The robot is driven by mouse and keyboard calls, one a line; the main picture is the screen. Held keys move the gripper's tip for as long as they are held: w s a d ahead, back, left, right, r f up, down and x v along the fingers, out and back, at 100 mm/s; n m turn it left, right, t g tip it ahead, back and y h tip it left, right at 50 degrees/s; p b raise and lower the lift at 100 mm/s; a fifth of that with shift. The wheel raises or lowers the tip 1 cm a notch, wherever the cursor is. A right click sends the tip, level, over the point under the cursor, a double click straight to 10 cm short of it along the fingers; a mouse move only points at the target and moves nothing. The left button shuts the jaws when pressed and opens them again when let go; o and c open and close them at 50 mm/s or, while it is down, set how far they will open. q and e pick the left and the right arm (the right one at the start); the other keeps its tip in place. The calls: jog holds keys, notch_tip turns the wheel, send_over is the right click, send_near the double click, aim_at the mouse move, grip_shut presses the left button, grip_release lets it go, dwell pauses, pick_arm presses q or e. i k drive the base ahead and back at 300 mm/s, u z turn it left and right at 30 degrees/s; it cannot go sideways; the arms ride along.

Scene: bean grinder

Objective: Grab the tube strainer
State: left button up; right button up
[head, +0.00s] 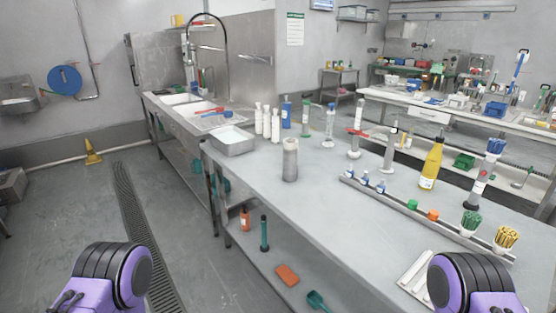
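An upright pale grey tube (290,160) stands on the near steel table (313,192), near its left part. It may be the tube strainer, but I cannot tell for sure. Nothing touches it. Parts of my left and right arms show at the bottom left and bottom right in the head view, both well apart from the tube. Neither gripper is in view.
A steel tray (234,144) and several white bottles (266,122) stand behind the tube. A rail (400,203) with brushes, a yellow bottle (431,164) and stands are to its right. The tabletop in front is clear. A yellow cone (92,152) stands on the floor at left.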

aim_at(290, 147)
jog(key=u, duration=1.2)
jog(key=i, duration=2.25)
jog(key=z, duration=2.4)
